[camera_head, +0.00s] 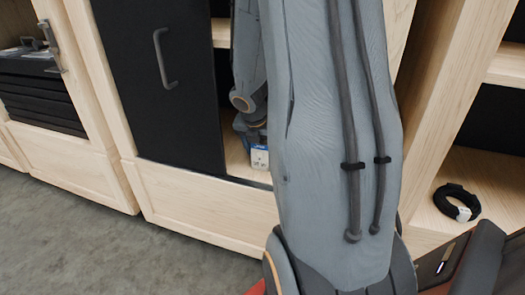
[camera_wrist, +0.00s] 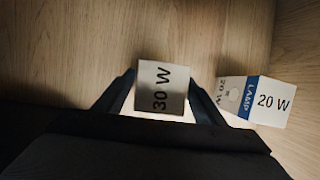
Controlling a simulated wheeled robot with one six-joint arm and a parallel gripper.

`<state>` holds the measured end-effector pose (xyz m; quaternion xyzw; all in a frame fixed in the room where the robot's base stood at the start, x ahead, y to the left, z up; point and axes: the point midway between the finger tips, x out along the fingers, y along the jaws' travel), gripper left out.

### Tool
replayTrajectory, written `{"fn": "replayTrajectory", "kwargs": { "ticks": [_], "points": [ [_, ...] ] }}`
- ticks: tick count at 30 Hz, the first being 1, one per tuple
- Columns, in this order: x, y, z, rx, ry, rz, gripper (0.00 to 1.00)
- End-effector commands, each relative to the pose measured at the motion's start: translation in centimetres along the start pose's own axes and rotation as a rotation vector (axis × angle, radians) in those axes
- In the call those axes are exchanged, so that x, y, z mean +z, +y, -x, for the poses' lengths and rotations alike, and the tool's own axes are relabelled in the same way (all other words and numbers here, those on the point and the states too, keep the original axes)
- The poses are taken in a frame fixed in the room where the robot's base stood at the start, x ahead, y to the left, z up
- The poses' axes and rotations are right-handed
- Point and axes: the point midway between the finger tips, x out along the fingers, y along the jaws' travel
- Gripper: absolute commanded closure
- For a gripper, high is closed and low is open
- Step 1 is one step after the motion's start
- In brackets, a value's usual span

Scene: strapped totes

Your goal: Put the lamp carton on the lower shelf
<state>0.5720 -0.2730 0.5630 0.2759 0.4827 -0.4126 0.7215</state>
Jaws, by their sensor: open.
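In the wrist view, a small box-shaped carton (camera_wrist: 162,88) marked "30 W" stands between the two fingers of my gripper (camera_wrist: 161,80). The fingers are open, one on each side of it; contact cannot be made out. A second white carton (camera_wrist: 258,101) with a blue "LAMP" band, marked "20 W", stands on the wood just right of the right finger. In the head view, a white and blue carton (camera_head: 259,157) shows low inside the middle cabinet, beside my arm; I cannot tell which one it is. My gripper's fingertips are hidden there.
A dark door (camera_head: 160,80) with a grey handle covers the left part of the middle cabinet. The right bay has an upper shelf (camera_head: 508,66) and a lower shelf (camera_head: 485,172) bearing a black cable coil (camera_head: 457,202). My arm hides much of the middle.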

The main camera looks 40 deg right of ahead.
Motion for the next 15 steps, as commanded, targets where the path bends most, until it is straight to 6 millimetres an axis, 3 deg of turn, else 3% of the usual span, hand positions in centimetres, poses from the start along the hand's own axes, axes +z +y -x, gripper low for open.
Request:
{"fn": "replayTrajectory", "kwargs": {
  "ticks": [5, 15],
  "points": [
    [0.2, 0.0, 1.6, 0.001, -0.001, 0.000, 0.36],
    [0.2, -0.1, 8.0, 0.001, -0.002, -0.001, 0.36]
  ]
}}
